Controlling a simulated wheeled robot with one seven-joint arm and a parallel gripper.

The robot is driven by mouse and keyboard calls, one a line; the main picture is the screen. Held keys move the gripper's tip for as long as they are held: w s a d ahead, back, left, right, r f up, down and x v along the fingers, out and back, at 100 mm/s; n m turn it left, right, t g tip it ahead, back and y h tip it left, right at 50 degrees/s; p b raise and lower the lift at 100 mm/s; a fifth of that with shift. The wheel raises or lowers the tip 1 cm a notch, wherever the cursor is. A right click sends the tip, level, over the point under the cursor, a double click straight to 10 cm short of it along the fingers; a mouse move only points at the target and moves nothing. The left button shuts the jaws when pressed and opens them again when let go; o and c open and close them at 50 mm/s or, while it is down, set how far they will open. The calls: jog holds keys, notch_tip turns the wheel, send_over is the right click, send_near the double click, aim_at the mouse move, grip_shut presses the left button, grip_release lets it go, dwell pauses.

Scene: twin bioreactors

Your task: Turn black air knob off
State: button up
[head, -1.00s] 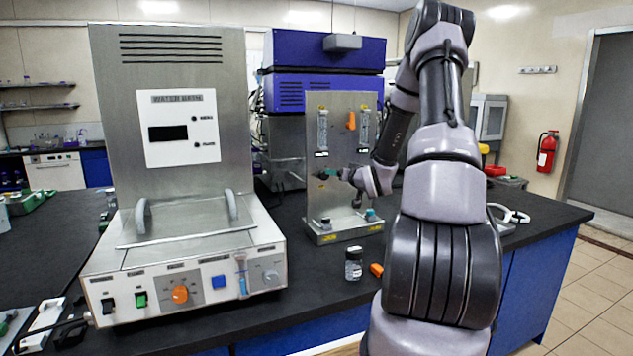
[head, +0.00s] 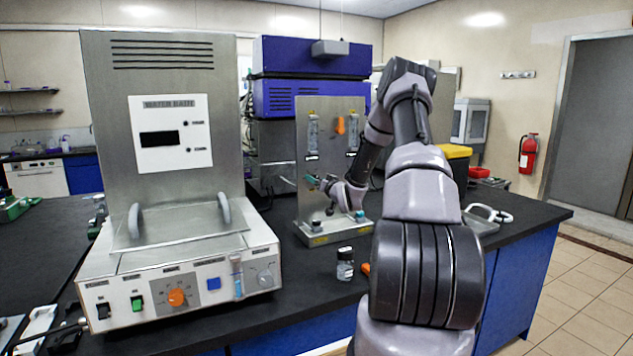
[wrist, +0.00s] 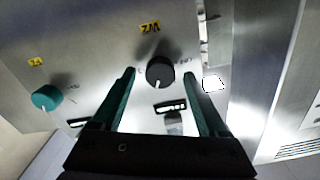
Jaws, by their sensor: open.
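The black knob (wrist: 160,72) is in the wrist view, below a yellow label, with a white pointer line on its lower part. My gripper (wrist: 160,74) is open, with one teal finger on each side of the knob in this view. I cannot tell how far the knob is from the fingertips. A teal knob (wrist: 46,98) sits to the left, outside the fingers. In the head view my gripper (head: 320,183) is in front of the upright metal panel (head: 328,108). Below it, the black knob (head: 316,226) and teal knob (head: 360,215) show small near the panel's base.
An orange knob (head: 340,124) sits between two flow tubes on the panel. A water bath (head: 170,225) stands at the left. A small glass bottle (head: 345,264) stands on the dark bench in front of the panel, with an orange item (head: 366,269) beside it, partly behind my arm.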

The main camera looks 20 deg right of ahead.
jog(key=shift+w, duration=0.45)
grip_shut()
jog(key=n, duration=2.3)
jog(key=shift+a+f+n, duration=0.15)
jog(key=shift+f+n, duration=0.05)
jog(key=shift+n, duration=0.2)
